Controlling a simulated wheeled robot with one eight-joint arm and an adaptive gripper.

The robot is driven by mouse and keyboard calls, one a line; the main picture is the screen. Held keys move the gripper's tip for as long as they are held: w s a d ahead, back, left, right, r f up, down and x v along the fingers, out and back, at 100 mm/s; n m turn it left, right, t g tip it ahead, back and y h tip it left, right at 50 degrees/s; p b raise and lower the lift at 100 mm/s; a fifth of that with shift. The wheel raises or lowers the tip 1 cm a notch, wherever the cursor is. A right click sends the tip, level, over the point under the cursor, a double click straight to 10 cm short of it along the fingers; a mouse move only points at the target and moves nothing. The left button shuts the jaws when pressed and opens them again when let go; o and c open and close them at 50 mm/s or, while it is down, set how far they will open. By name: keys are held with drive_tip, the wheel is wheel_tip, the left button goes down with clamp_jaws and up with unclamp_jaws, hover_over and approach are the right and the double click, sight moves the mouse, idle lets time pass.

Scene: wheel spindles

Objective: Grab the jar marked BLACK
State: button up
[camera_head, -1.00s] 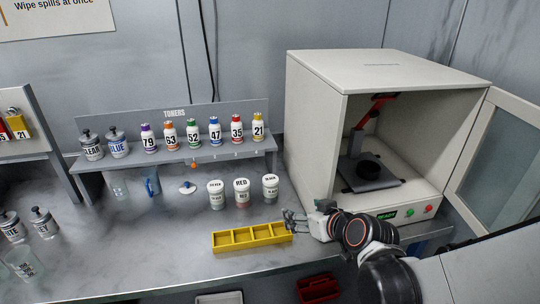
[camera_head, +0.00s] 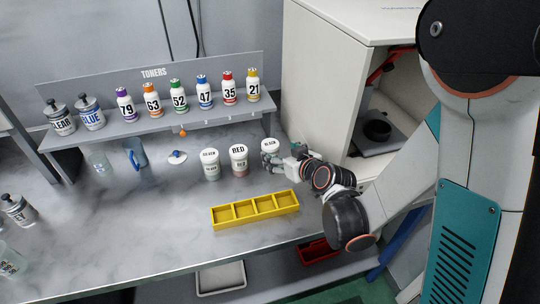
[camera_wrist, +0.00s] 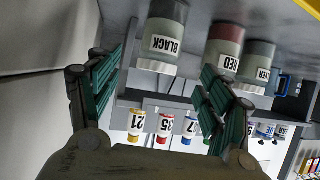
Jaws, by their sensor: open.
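The jar marked BLACK (camera_wrist: 163,44) is a small grey jar with a white label and pale lid, upside down in the wrist view. In the head view, the BLACK jar (camera_head: 268,145) stands at the right end of the jar row, partly hidden by my gripper (camera_head: 272,160). In the wrist view, my gripper (camera_wrist: 160,68) is open, with green-padded fingers on either side of the BLACK jar's line. The jar shows ahead between them; whether they reach around it I cannot tell.
The RED jar (camera_head: 239,158) and a silver-grey jar (camera_head: 210,163) stand just left. The toner shelf (camera_head: 150,128) is behind. A white cabinet (camera_head: 315,90) stands close on the right. A yellow divided tray (camera_head: 255,211) lies in front.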

sight(274, 151)
drive_tip(key=b+x, duration=0.2)
drive_tip(key=x, duration=0.6)
drive_tip(key=shift+w, duration=0.1)
drive_tip(key=shift+c, duration=0.2)
drive_tip(key=c, duration=1.3)
